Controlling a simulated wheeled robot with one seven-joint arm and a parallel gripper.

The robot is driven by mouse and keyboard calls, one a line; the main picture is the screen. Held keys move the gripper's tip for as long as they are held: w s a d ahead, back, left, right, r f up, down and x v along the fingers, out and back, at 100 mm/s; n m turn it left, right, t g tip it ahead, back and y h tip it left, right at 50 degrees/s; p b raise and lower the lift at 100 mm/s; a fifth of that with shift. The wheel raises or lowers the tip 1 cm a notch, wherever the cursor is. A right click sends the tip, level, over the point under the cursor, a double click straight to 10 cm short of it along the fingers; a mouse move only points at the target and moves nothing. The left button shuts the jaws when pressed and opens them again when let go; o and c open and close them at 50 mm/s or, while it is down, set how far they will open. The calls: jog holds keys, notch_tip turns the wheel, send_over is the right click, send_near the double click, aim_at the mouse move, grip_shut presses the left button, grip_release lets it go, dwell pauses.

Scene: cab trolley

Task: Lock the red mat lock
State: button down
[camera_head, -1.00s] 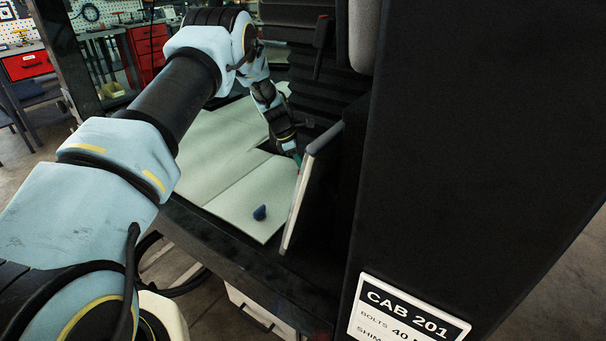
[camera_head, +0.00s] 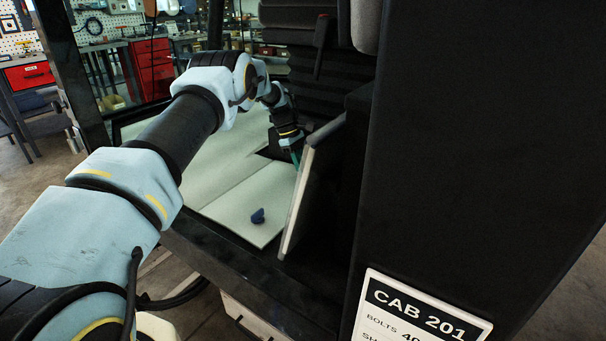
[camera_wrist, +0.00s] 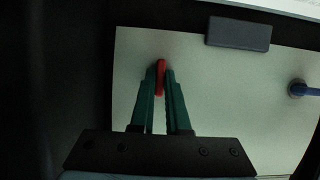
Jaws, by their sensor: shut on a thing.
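The red mat lock (camera_wrist: 161,78) is a small red piece near the left edge of the pale mat (camera_wrist: 215,120) in the wrist view. My gripper (camera_wrist: 161,88) has green fingers, and they are shut on the red lock, one on each side. In the head view my gripper (camera_head: 296,157) is at the far right of the mat (camera_head: 238,212), partly hidden behind an upright panel. The red lock is hidden in that view. I cannot tell how far the lock is turned.
A blue knob (camera_head: 258,216) stands on the mat's near part and shows at the right in the wrist view (camera_wrist: 303,89). A grey block (camera_wrist: 239,33) lies at the mat's edge. The upright panel (camera_head: 298,195) and dark cab pillar (camera_head: 470,150) stand close to my arm.

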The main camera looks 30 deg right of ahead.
dwell(0.4)
jog(key=c, duration=0.9)
grip_release()
jog(key=b+v, duration=0.1)
jog(key=v, duration=0.9)
jog(key=shift+w+r, duration=0.25)
jog(key=shift+r, duration=0.1)
